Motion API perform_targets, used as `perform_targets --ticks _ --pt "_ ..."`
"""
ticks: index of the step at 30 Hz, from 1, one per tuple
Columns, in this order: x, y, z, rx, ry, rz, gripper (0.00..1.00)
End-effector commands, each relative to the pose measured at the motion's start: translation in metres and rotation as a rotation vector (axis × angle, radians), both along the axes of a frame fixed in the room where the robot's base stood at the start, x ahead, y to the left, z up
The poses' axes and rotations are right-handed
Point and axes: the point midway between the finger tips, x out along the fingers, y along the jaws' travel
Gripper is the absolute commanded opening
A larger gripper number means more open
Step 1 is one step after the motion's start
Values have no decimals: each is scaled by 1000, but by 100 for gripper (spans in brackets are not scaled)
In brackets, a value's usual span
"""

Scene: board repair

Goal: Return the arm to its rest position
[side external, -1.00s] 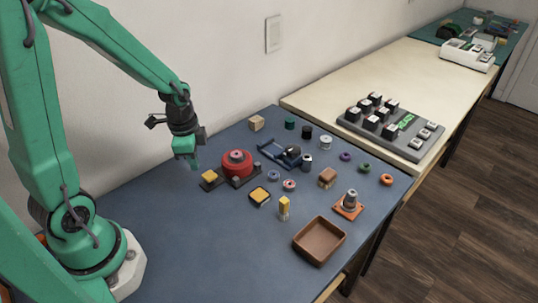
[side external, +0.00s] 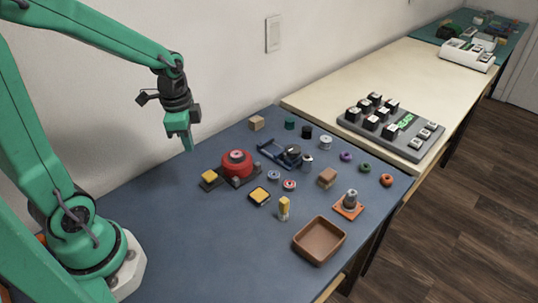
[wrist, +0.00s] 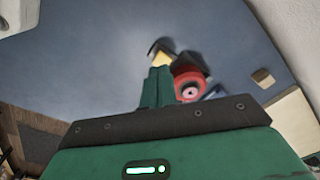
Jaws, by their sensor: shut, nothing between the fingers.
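My gripper (side external: 189,146) is a green jaw pair below a dark wrist at the end of my green arm. It hangs in the air above the left part of the blue table mat (side external: 150,220), close to the wall, and its fingers are together with nothing between them. In the wrist view the closed fingers (wrist: 157,86) point over the blue surface. The red round part (side external: 238,165) on its dark base lies to the right of and below my gripper in the side view; it also shows in the wrist view (wrist: 190,86).
A yellow block (side external: 209,177) sits at the red part's base. A brown tray (side external: 320,256), an orange-based cone (side external: 351,211) and several small spools and blocks lie to the right. A keypad (side external: 421,148) stands on the pale table. The mat's left side is clear.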

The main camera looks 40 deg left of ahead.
Motion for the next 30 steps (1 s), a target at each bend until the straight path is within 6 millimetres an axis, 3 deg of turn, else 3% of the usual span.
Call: perform_targets --ticks 11,30 --pt "-3 -7 14 3 -39 56 0" --pt "-46 -55 96 -104 -319 505 0"
